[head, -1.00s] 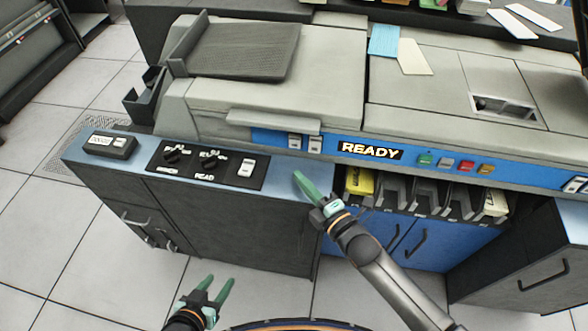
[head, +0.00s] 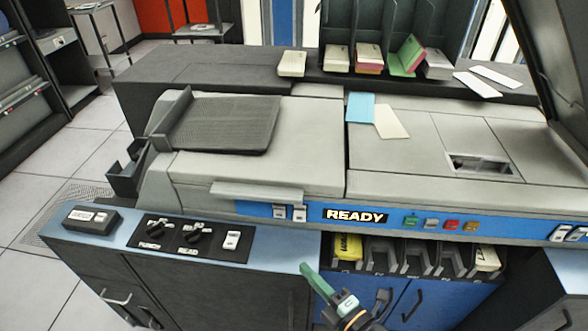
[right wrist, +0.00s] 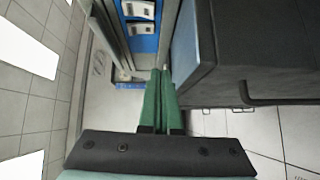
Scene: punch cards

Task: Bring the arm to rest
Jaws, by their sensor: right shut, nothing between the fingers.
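My right gripper (head: 308,272) shows at the bottom of the head view, in front of the blue front of the card machine. Its green fingers are together with nothing between them. In the right wrist view the two green fingers (right wrist: 161,100) lie side by side, shut, near the edge of a dark cabinet. The right arm enters from below and only its end shows. My left gripper is out of the head view.
The card machine (head: 235,170) has a lit READY sign (head: 355,216) and several card pockets (head: 415,259) below. The control counter (head: 275,250) with knobs is to the left. Blue and cream cards (head: 361,107) lie on top. Open floor (head: 40,210) lies at the left.

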